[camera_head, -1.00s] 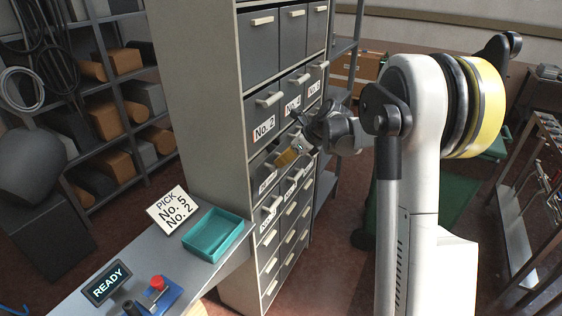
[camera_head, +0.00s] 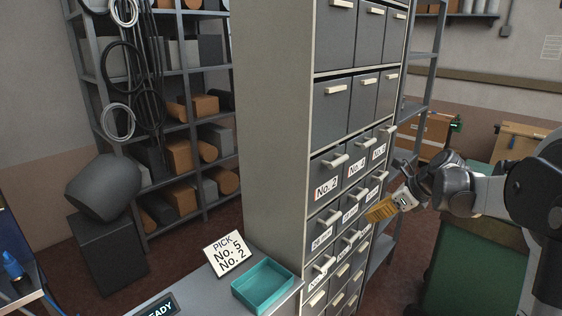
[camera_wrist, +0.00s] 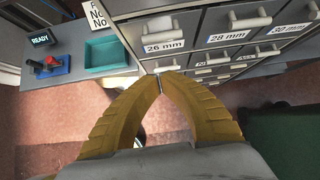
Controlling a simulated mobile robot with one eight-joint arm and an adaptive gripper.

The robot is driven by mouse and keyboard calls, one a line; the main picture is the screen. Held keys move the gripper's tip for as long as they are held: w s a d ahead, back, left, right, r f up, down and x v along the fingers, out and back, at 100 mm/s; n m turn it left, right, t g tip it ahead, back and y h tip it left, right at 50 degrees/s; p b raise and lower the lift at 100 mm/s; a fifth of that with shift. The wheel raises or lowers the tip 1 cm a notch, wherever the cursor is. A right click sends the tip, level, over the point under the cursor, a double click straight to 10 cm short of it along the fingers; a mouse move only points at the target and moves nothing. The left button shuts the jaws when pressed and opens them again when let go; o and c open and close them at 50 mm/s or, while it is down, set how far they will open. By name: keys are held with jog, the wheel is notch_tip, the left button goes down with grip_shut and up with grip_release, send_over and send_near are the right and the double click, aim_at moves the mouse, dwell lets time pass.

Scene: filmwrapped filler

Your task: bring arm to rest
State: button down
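My gripper (camera_head: 374,213) has yellow-brown ribbed fingers and is in front of the grey drawer cabinet (camera_head: 280,130), at the height of its middle rows. In the wrist view the two fingertips (camera_wrist: 160,78) meet, with nothing seen between them. The cabinet's drawer fronts also show in the wrist view, labelled 26 mm (camera_wrist: 164,47), 28 mm (camera_wrist: 229,37) and 30 mm (camera_wrist: 290,28); the drawers in view look shut. My arm (camera_head: 500,192) reaches in from the right edge of the head view.
A teal tray (camera_head: 285,291), seemingly empty, and a sign (camera_head: 228,253) reading PICK No. 5 No. 2 stand on a bench left of the cabinet. Open floor (camera_wrist: 60,115) lies below the gripper.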

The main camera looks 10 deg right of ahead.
jog(key=s+a+f+n+h+b, duration=0.15)
jog(key=s+a+n+b, duration=0.35)
jog(key=s+a+n, duration=0.75)
jog(key=s+a+f+n+h+b, duration=0.1)
jog(key=s+a+f+n+b, duration=0.1)
jog(key=s+f+n, duration=0.2)
jog(key=s+a+f+n+t+h+b, duration=0.1)
jog(key=s+a+f+n+h+b, duration=0.1)
jog(key=s+n, duration=0.8)
notch_tip(320, 180, down, 2)
jog(key=shift+s+a+f+n+b, duration=0.15)
jog(key=shift+s+a+n+b, duration=0.25)
jog(key=shift+a+n, duration=0.25)
